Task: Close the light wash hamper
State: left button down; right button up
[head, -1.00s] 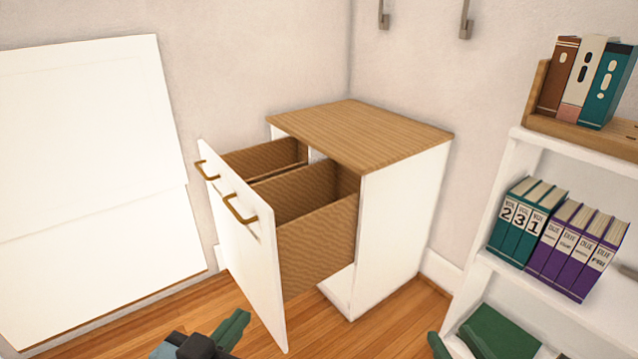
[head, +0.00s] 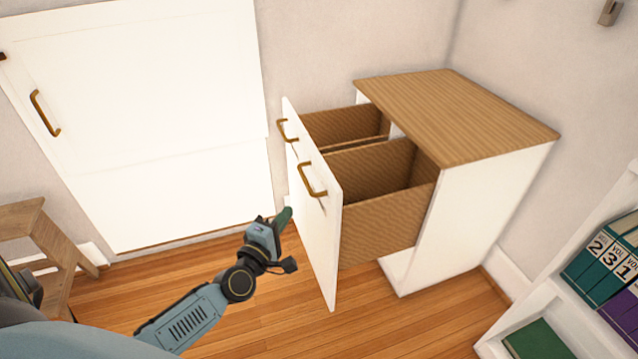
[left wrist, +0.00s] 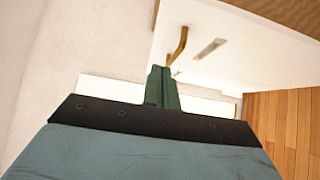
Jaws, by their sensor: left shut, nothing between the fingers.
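The hamper is a white cabinet with a wood-grain top (head: 460,110), at the right of centre in the head view. Its white front (head: 325,245) stands pulled out, with wood-sided bins (head: 385,228) showing behind it. The front has two brass handles, a far one (head: 284,130) and a near one (head: 312,182). I cannot tell which bin is the light wash one. My left gripper (head: 284,218) is shut and empty, left of the front and below the handles. In the left wrist view its green fingers (left wrist: 162,88) appear below a brass handle (left wrist: 178,46) and a small label plate (left wrist: 209,48).
A white wall panel (head: 140,110) with a brass handle is at the left. A wooden stool (head: 45,235) stands at the lower left. A white bookshelf (head: 545,290) with books is at the lower right. Wood floor (head: 270,310) lies clear before the hamper.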

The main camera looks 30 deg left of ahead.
pick_arm(q)
jog(key=b, duration=0.2)
send_near(326, 178)
jog(key=w+a, duration=0.2)
jog(key=a, duration=0.1)
jog(key=w+d, duration=0.2)
jog(key=w, duration=0.1)
jog(key=shift+w, duration=0.1)
jog(key=shift+w+d, duration=0.25)
jog(key=shift+w, duration=0.05)
pick_arm(e)
jog(key=shift+w+a+r, duration=0.1)
jog(key=shift+a+r, duration=0.25)
jog(key=shift+r, duration=0.55)
jog(key=shift+s+a+r, duration=0.1)
jog(key=shift+a+r, duration=0.25)
jog(key=shift+r, duration=0.55)
jog(key=shift+w+a+r, duration=0.1)
jog(key=shift+a+r, duration=0.25)
jog(key=shift+r, duration=0.55)
